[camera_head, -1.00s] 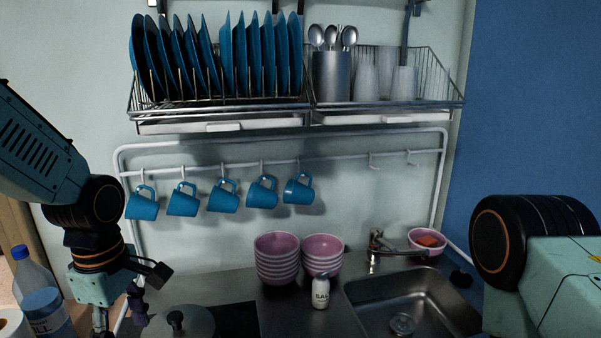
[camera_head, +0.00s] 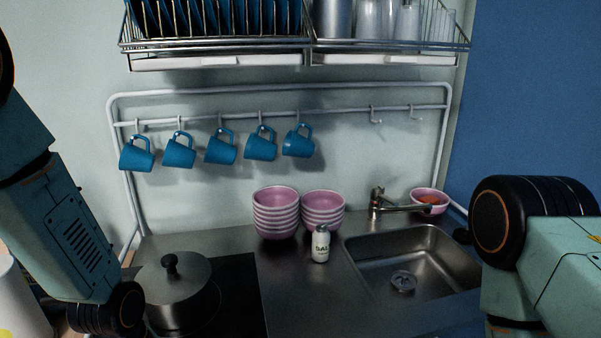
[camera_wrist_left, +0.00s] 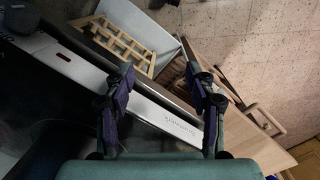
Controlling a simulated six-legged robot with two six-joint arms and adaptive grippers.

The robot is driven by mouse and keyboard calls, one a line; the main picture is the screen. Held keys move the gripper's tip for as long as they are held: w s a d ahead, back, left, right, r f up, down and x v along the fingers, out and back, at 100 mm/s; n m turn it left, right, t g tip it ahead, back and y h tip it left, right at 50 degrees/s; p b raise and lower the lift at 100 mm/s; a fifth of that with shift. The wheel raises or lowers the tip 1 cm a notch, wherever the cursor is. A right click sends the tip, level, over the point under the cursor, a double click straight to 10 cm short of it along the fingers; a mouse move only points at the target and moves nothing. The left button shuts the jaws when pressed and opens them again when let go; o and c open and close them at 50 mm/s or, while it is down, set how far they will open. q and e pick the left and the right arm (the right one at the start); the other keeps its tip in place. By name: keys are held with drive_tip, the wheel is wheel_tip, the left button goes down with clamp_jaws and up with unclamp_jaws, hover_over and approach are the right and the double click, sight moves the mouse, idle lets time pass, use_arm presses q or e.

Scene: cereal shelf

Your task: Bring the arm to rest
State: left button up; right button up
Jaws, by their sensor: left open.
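My left arm (camera_head: 70,235) comes in at the left of the head view, its links beside the pot. The left gripper's fingers lie outside the head view. In the left wrist view, my left gripper (camera_wrist_left: 165,95) is open, its two dark fingers spread with nothing between them. Beyond the fingers lie a white panel edge, a wooden surface and the tiled floor. My right arm (camera_head: 535,255) shows at the right edge of the head view, beside the sink; its gripper is out of view.
A lidded pot (camera_head: 178,290) sits on the dark hob. Pink bowl stacks (camera_head: 276,215) and a salt shaker (camera_head: 320,245) stand on the counter by the sink (camera_head: 430,265). Blue mugs (camera_head: 220,148) hang from the rail, below the dish rack (camera_head: 220,62). A wooden rack (camera_wrist_left: 118,42) lies in the wrist view.

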use_arm(q)
drive_tip(key=s+f+m+b, duration=0.5)
drive_tip(key=s+f, duration=0.4)
drive_tip(key=f, duration=0.4)
drive_tip(key=s+f+m+b, duration=0.5)
drive_tip(key=s+f+b, duration=0.3)
drive_tip(key=f, duration=0.6)
drive_tip(key=shift+s+d+y, duration=0.3)
drive_tip(key=shift+s, duration=0.85)
